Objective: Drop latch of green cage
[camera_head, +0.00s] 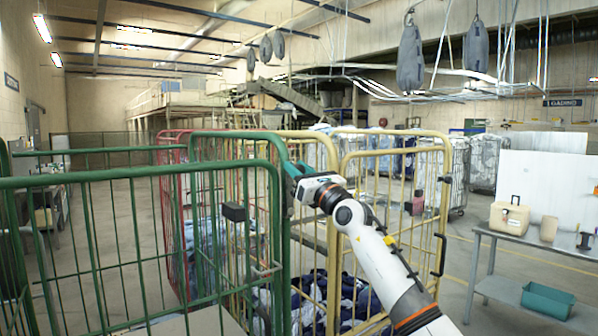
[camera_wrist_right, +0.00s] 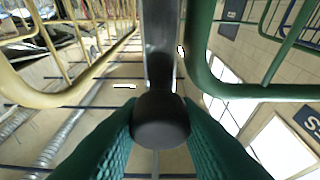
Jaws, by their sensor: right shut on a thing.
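The green cage (camera_head: 130,172) with barred panels stands at the left and front of the head view. Its curved green tube (camera_wrist_right: 205,75) shows at the right of the right wrist view. My right gripper (camera_head: 292,170) is at the cage's upper right corner, beside the green upright. In the wrist view its teal fingers (camera_wrist_right: 160,125) are shut on the dark knob of the latch (camera_wrist_right: 161,121), with a grey metal bar (camera_wrist_right: 158,50) running up from it. The latch is hidden by the gripper in the head view. My left gripper is not in view.
A yellow cage (camera_head: 395,150) holding blue cloth stands close behind and right of my right gripper. A red cage (camera_head: 172,190) stands behind the green one. A grey table (camera_head: 530,245) with a beige case (camera_head: 509,218) is at the right. Open floor lies between the yellow cage and table.

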